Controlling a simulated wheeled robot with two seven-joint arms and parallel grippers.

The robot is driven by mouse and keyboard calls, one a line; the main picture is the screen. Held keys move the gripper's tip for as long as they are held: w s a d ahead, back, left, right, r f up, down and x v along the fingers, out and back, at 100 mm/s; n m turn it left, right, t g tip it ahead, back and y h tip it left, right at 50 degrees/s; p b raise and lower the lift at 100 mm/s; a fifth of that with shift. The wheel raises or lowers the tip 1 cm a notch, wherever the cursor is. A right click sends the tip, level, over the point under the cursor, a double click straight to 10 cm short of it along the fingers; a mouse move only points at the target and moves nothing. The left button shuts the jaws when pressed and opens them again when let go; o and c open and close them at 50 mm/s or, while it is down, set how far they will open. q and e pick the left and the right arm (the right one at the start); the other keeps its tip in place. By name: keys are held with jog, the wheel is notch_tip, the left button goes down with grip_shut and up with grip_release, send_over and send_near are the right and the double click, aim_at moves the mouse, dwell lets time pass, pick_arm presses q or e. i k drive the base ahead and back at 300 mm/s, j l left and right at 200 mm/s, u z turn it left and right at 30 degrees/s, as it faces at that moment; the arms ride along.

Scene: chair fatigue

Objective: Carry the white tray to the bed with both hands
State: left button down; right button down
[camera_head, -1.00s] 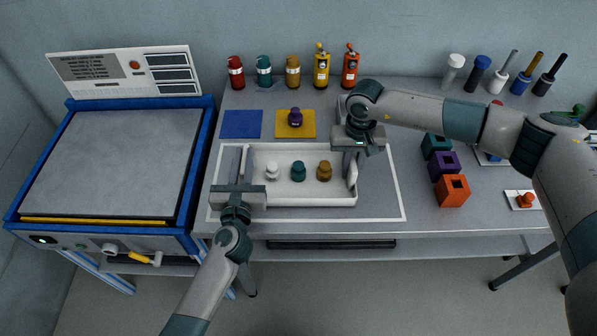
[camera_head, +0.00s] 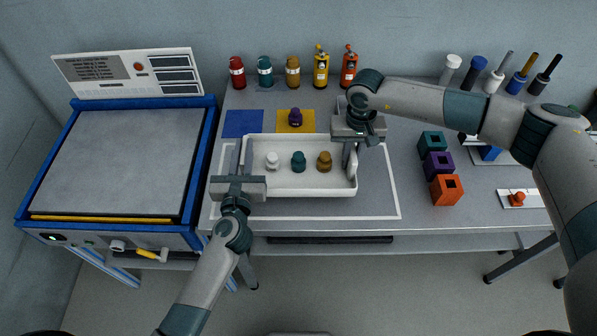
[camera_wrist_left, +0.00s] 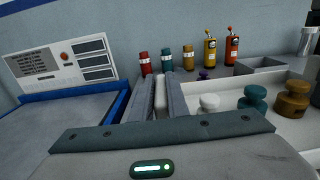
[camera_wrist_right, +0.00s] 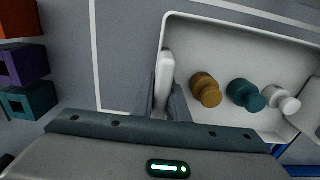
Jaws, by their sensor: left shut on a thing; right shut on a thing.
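The white tray (camera_head: 305,193) holds a white (camera_head: 272,161), a teal (camera_head: 298,162) and a brown (camera_head: 325,162) weight-like knob piece, all upright. It looks level and seems to hang slightly above the table inside a white outline. My left gripper (camera_head: 241,160) is shut on the tray's left end wall. My right gripper (camera_head: 349,152) is shut on its right end wall. The wrist views show a wall between the fingers on the left (camera_wrist_left: 160,97) and right (camera_wrist_right: 164,90). The bed (camera_head: 115,160), a flat grey plate in a blue frame, stands left of the table and is empty.
Blue (camera_head: 243,123) and yellow (camera_head: 296,115) mats lie behind the tray, a purple piece (camera_head: 295,117) on the yellow. Several bottles (camera_head: 293,71) line the back. Orange (camera_head: 446,189), purple and teal blocks stand right. A yellow-tipped handle (camera_head: 148,254) juts from the bed's front.

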aim_at(129, 154)
jog(key=i+j+u, duration=0.1)
jog(key=j, duration=0.3)
jog(key=i+j+u, duration=0.1)
jog(key=j, duration=0.25)
jog(key=i+j+u, duration=0.1)
jog(key=j, duration=0.3)
jog(key=i+j+u, duration=0.1)
jog(key=j, duration=0.25)
jog(key=i+j+u, duration=0.1)
jog(key=j, duration=0.25)
jog(key=i, duration=0.05)
